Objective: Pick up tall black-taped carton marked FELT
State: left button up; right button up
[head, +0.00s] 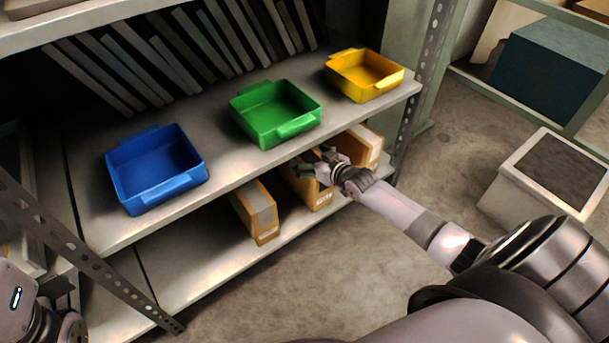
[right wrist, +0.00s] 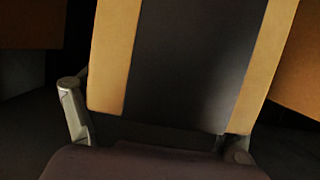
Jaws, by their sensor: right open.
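A tan carton with a wide black tape band fills the middle of the right wrist view (right wrist: 190,65). It appears to be the middle carton (head: 318,197) on the lower shelf in the head view, partly covered by my gripper. The FELT marking cannot be read. My right gripper (head: 316,166) is open at this carton, under the upper shelf's front edge. In the right wrist view one finger of my right gripper (right wrist: 155,125) stands left of the carton and the other shows low at its right. Contact cannot be told.
A grey-taped carton (head: 259,213) stands left and another carton (head: 362,146) right on the lower shelf. Blue (head: 155,170), green (head: 275,113) and yellow (head: 364,75) bins sit on the shelf above (head: 225,165). A perforated post (head: 424,75) stands right. The lower shelf's left is clear.

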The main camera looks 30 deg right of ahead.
jog(key=shift+c, duration=0.5)
jog(key=shift+s+f, duration=0.1)
jog(key=c, duration=1.8)
jog(key=shift+c, duration=0.7)
jog(key=shift+r, duration=0.2)
